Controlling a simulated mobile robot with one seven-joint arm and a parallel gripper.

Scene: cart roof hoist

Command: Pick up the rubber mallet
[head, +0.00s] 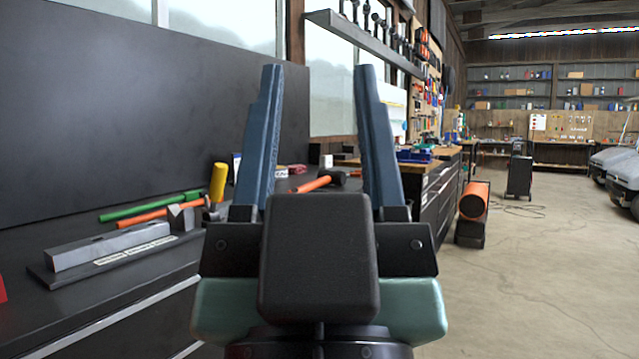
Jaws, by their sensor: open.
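The rubber mallet (328,180), with an orange handle and what looks like a black head, lies on the dark workbench (110,295). It shows in the gap between my fingers, farther off along the bench. Its handle end points to the lower left and its head is at the right, near my right finger. My gripper (318,70) is open and empty in the middle of the view, with its two blue fingers pointing up. It is apart from the mallet. My gripper's body hides part of the bench below.
A hammer with an orange handle (145,218), a green-handled tool (150,206), a yellow handle (218,182) and a grey metal bar (108,247) lie left on the bench. A dark panel (130,110) stands behind.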

